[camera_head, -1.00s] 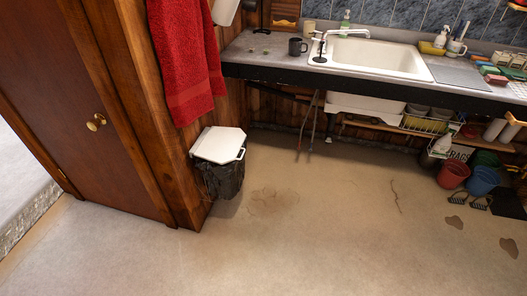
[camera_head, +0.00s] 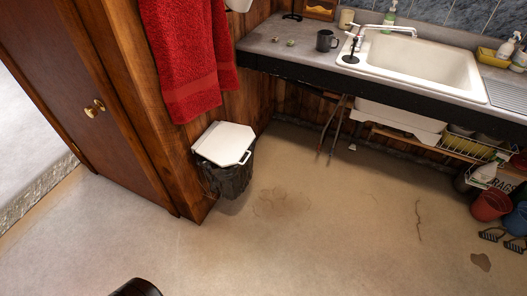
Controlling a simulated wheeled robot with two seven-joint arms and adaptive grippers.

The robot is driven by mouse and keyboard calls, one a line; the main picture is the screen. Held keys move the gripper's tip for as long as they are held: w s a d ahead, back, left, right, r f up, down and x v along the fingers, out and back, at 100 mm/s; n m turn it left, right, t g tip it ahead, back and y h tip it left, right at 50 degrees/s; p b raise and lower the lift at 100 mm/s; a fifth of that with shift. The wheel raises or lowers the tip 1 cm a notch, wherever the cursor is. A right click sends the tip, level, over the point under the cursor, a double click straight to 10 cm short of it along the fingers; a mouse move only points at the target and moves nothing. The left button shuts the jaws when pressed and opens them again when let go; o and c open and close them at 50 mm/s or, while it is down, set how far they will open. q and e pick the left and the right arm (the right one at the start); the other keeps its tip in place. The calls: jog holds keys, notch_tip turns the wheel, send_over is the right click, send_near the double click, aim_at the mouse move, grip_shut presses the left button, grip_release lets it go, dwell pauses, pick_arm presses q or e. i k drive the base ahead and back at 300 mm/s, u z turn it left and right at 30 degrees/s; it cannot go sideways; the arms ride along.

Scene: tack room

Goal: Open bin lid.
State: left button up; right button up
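The bin (camera_head: 229,178) has a dark bag-like body and stands on the floor against the wooden wall, below the red towel. Its white lid (camera_head: 224,142) lies shut on top, with a small handle loop (camera_head: 245,157) at its front right corner. Neither gripper shows in the head view. A dark rounded part at the bottom edge, left of the middle, appears to be mine, and no fingers are visible on it.
A red towel (camera_head: 187,62) hangs just above and behind the bin. A counter with a white sink (camera_head: 420,65) runs along the back right. A wooden door (camera_head: 85,80) with a brass knob is at left. The floor (camera_head: 300,230) before the bin is clear.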

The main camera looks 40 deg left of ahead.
aim_at(227, 143)
jog(key=u, duration=0.15)
jog(key=i, duration=0.65)
jog(key=u, duration=1)
jog(key=i, duration=0.5)
jog(key=u, duration=0.5)
